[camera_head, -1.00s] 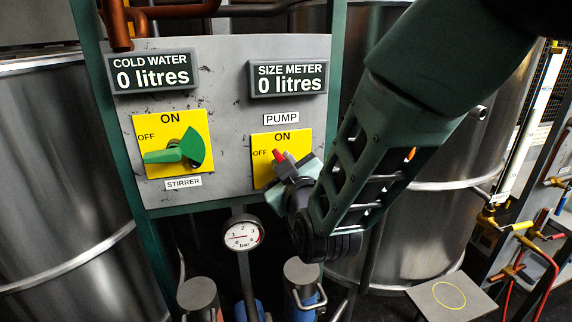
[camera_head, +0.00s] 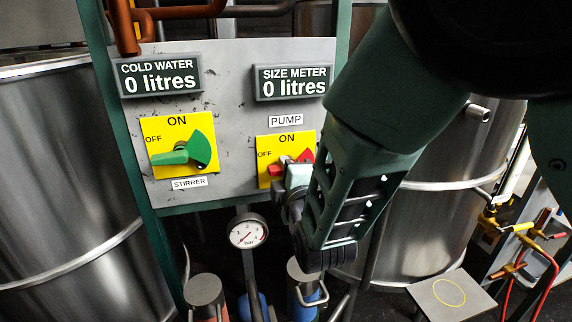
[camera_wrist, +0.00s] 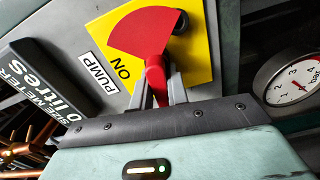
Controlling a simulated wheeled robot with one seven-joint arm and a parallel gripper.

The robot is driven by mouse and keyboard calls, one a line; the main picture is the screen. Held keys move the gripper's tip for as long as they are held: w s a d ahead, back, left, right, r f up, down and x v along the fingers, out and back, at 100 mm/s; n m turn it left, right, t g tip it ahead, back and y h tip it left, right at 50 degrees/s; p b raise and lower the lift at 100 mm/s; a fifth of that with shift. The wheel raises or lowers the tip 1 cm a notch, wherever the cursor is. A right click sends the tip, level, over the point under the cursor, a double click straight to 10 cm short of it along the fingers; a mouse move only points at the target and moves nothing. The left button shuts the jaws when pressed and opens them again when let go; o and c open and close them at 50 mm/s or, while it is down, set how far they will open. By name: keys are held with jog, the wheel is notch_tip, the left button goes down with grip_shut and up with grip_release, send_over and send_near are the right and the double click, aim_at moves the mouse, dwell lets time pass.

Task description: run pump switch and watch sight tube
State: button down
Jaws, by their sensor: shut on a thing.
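The pump switch has a red handle (camera_head: 276,170) on a yellow plate (camera_head: 284,142) marked ON and OFF. In the head view the handle lies nearly level, pointing left at OFF. My gripper (camera_head: 292,172) is shut on the handle. The wrist view shows the red handle (camera_wrist: 155,75) between the fingers (camera_wrist: 161,92), with its red fan beyond. The size meter (camera_head: 292,82) reads 0 litres. The sight tube is mostly hidden behind my arm at the right, so its level cannot be read.
The green stirrer switch (camera_head: 182,153) points to OFF, left of the pump switch. The cold water meter (camera_head: 158,76) reads 0 litres. A pressure gauge (camera_head: 248,231) hangs below the panel, its needle at the low end. Steel tanks (camera_head: 70,190) flank the panel.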

jog(key=shift+f+n, duration=0.1)
jog(key=shift+n, duration=0.5)
jog(key=shift+f, duration=0.1)
jog(key=shift+s, duration=0.1)
jog(key=c, duration=1.4)
grip_release()
jog(key=shift+o, duration=0.2)
